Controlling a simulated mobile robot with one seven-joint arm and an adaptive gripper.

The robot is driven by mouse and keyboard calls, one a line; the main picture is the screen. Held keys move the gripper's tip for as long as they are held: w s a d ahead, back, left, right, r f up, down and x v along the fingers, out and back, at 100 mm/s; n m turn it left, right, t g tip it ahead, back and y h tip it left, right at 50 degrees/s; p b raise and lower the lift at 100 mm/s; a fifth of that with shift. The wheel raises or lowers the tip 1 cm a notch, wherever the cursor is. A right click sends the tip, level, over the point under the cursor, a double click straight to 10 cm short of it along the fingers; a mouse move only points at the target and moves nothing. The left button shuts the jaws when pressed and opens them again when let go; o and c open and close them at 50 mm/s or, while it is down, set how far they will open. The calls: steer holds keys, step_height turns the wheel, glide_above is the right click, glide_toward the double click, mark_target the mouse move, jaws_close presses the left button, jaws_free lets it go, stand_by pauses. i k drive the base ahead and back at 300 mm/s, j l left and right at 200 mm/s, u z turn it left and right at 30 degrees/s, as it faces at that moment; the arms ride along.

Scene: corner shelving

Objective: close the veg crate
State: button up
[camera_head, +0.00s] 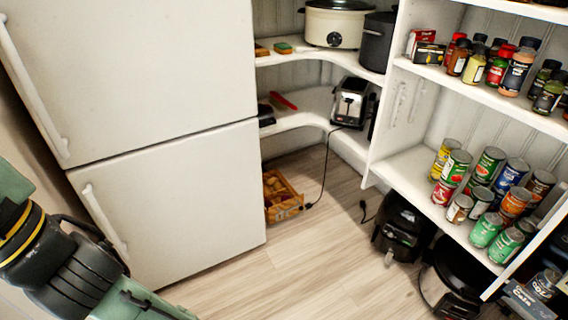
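A small orange-brown crate (287,210) sits on the floor in the back corner, just right of the fridge's lower door and below the corner shelves. Its top looks open, with brownish-orange contents showing inside, too small to make out. The fridge hides part of its left side. Parts of my green and black arm show at the lower left, in front of the fridge. My gripper is out of the picture, so its relation to the crate does not show.
A white fridge (165,75) fills the left. A black appliance (402,228) and another (452,285) stand on the floor at right, below can-filled shelving (408,165). A black cord (325,175) hangs by the crate. The middle floor (290,265) is clear.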

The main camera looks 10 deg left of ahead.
mark_target(292, 205)
steer(key=i+l, duration=0.15)
steer(key=i, duration=0.35)
steer(key=i+l, duration=0.2)
steer(key=i, duration=0.3)
